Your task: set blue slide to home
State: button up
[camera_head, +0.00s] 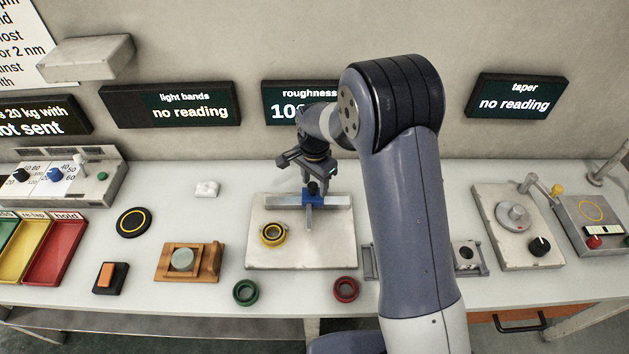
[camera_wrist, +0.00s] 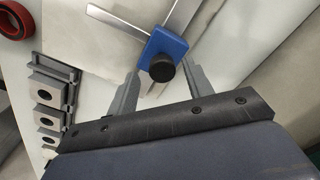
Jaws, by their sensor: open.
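My gripper (camera_head: 309,174) is above the slide, pointing down. In the wrist view my gripper (camera_wrist: 161,76) is open, with one finger on each side of the knob. I cannot tell whether a finger touches it. Any home mark is too small to make out.
A yellow ring (camera_head: 273,234) lies on the plate left of the stem. A green ring (camera_head: 246,292) and a red ring (camera_head: 346,289) lie in front. A wooden fixture (camera_head: 189,262) stands left. My arm hides the bench right of the plate.

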notch_tip(320, 180, up, 11)
jog(key=b, duration=0.1)
jog(key=shift+b, duration=0.4)
jog(key=shift+f, duration=0.2)
notch_tip(320, 180, down, 10)
jog(key=shift+a+f+p, duration=0.1)
jog(key=shift+p, duration=0.8)
jog(key=shift+a+f, duration=0.2)
jog(key=shift+a, duration=0.4)
jog(key=shift+r, duration=0.15)
